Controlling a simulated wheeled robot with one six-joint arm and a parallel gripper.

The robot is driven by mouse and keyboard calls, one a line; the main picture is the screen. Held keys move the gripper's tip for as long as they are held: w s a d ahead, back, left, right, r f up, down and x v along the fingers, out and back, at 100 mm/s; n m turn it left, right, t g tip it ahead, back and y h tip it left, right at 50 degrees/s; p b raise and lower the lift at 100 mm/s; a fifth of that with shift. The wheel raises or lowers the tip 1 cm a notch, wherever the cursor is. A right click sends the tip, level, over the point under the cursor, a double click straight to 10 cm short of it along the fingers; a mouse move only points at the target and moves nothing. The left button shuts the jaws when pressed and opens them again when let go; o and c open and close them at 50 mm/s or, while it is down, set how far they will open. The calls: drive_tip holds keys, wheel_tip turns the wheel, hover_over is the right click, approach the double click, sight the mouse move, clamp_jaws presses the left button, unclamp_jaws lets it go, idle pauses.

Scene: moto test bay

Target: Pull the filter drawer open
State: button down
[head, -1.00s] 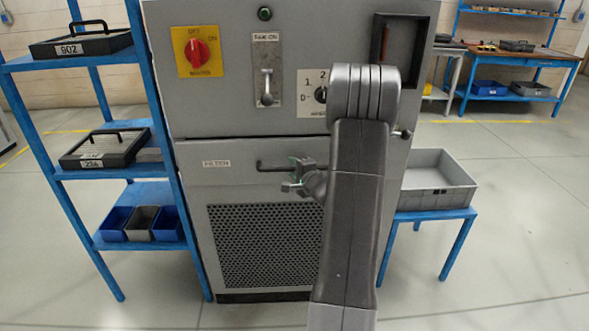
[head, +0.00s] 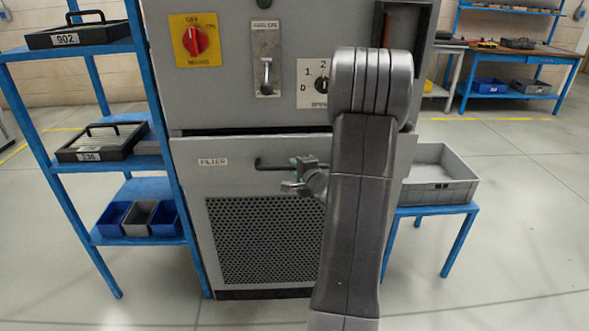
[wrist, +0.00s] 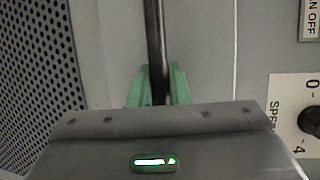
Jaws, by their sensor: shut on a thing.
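The filter drawer (head: 228,178) is the grey lower front of the cabinet, with a FILTER label and a mesh panel below. A dark gap shows along its top edge, so it stands slightly out from the cabinet. Its black bar handle (head: 266,166) is partly hidden by my gripper (head: 303,176) and arm. My gripper is shut on the handle. In the wrist view the handle (wrist: 154,45) runs between the green fingertips of my gripper (wrist: 157,84), in front of the grey drawer front (wrist: 205,50).
Above the drawer are a red switch (head: 195,42), a lever (head: 266,75) and a dial. A blue shelf rack (head: 63,174) with dark trays and bins stands close on the left. A grey crate (head: 436,197) sits on a blue stand at right.

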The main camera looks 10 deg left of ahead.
drive_tip(key=s+d+b, duration=0.4)
drive_tip(key=s, duration=0.9)
drive_tip(key=s+d+b, duration=0.3)
drive_tip(key=s+b, duration=0.1)
drive_tip(key=s, duration=0.9)
drive_tip(key=shift+s+d+b, duration=0.4)
drive_tip(key=c, duration=1.4)
unclamp_jaws()
drive_tip(key=shift+o, duration=0.2)
